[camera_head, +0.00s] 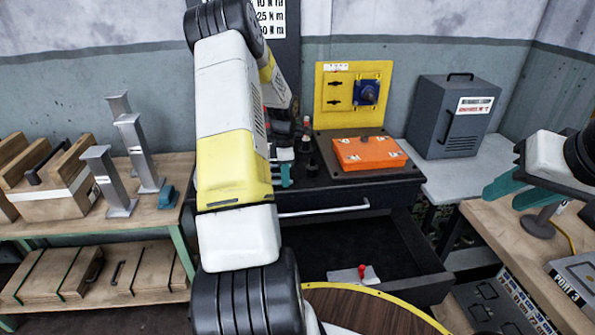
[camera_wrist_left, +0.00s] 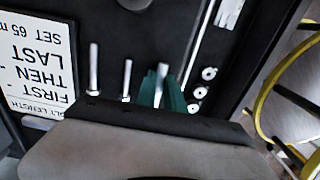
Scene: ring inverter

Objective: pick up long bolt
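Several slim silver bolts show in the left wrist view, among them one at the left (camera_wrist_left: 93,68) and a shorter-looking one (camera_wrist_left: 127,78). A third silver piece (camera_wrist_left: 162,72) shows between the teal fingers of my left gripper (camera_wrist_left: 161,92). I cannot tell whether the fingers touch it, or which piece is the long bolt. In the head view my left gripper (camera_head: 286,172) is low over the left side of the dark workbench (camera_head: 345,187), partly hidden by my arm. My right gripper (camera_head: 516,192) is open and empty over the wooden table at the right.
An orange plate (camera_head: 368,153) lies on the workbench before a yellow panel (camera_head: 353,95). The bench drawer (camera_head: 375,248) is pulled out. A round wooden table with a yellow rim (camera_head: 365,310) stands in front. Grey metal stands (camera_head: 108,180) are at the left. A lettered sign (camera_wrist_left: 38,62) lies beside the bolts.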

